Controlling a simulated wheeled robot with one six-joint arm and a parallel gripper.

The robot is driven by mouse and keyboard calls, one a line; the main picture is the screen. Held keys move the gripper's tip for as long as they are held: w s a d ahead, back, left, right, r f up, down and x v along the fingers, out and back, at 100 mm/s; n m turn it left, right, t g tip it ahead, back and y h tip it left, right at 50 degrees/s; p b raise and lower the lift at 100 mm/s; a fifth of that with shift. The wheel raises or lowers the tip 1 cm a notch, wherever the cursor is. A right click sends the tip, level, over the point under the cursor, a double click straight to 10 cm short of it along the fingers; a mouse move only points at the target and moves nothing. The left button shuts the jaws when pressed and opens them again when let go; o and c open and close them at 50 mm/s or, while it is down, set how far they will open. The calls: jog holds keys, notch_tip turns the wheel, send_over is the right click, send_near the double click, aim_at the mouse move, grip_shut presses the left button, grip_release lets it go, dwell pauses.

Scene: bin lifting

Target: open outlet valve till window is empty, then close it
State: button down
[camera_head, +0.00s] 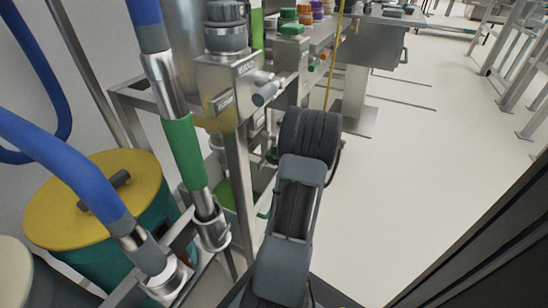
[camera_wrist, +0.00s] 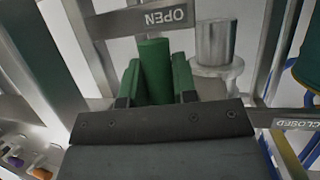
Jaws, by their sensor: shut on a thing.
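The green valve handle (camera_wrist: 154,68) stands upright in the wrist view, between the two green fingers of my gripper (camera_wrist: 156,88). The fingers are shut on it. Its far end lies just below a plate marked OPEN (camera_wrist: 165,16). A plate marked CLOSED (camera_wrist: 300,124) is at the right, away from the handle. In the head view my arm's wrist hides the gripper's fingertips and most of the handle. I cannot make out the window or its level in either view.
A steel frame (camera_head: 238,170) with pipes stands left of my arm. A teal drum with a yellow lid (camera_head: 95,200) and blue hoses (camera_head: 62,160) are at the left. A grey cylinder (camera_wrist: 215,42) is beyond the handle.

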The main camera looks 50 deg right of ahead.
jog(key=shift+s+d+r, duration=0.1)
jog(key=shift+d, duration=0.1)
jog(key=c, duration=1.1)
grip_release()
jog(key=shift+o, duration=0.9)
jog(key=shift+a, duration=0.15)
jog(key=p+v, duration=0.3)
jog(key=v, duration=1)
jog(key=shift+s+p, duration=0.3)
jog(key=shift+p, duration=0.1)
jog(key=shift+r, duration=0.1)
